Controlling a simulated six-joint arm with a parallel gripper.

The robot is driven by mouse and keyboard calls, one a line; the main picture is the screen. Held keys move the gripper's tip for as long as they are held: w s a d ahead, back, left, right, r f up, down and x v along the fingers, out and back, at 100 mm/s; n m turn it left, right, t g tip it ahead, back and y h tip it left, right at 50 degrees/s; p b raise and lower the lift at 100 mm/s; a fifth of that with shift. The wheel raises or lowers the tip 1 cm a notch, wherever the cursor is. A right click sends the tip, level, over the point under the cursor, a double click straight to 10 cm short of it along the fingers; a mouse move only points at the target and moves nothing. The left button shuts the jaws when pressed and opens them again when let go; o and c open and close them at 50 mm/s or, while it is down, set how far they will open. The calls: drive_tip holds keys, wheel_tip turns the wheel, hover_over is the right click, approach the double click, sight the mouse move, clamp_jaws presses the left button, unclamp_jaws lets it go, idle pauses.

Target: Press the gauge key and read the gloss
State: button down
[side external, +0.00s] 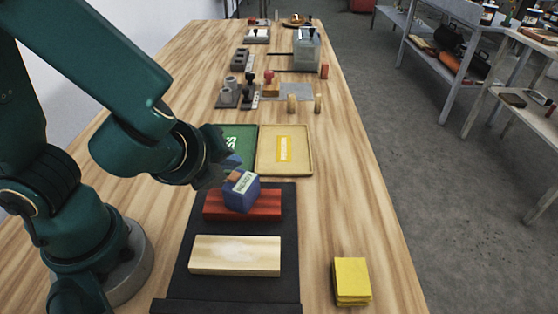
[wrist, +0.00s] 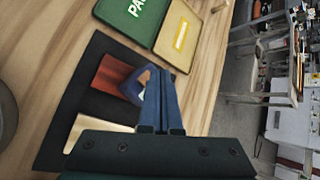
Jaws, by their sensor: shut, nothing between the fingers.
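My gripper (wrist: 167,76) is shut and empty. In the side view my gripper (side external: 213,172) is at the gauge's upper left; I cannot tell whether it touches the key. A cream panel (side external: 235,256) lies nearer on the belt.
A green tray marked PASS (side external: 235,140) and a yellow tray (side external: 302,165) stand beyond the belt. A stack of yellow pads (side external: 351,279) lies at the right. Cups, stamps and boxes stand farther along the table. The wood right of the belt is mostly clear.

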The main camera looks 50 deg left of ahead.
sight(232, 180)
drive_tip(key=shift+f, duration=0.15)
idle(0.7)
drive_tip(key=shift+f, duration=0.25)
drive_tip(key=shift+f, duration=0.4)
idle(0.6)
drive_tip(key=shift+r, duration=0.85)
drive_tip(key=shift+r, duration=0.1)
wheel_tip(232, 180, up, 5)
drive_tip(key=shift+f, duration=0.1)
idle(0.4)
drive_tip(key=shift+a, duration=0.1)
idle(0.4)
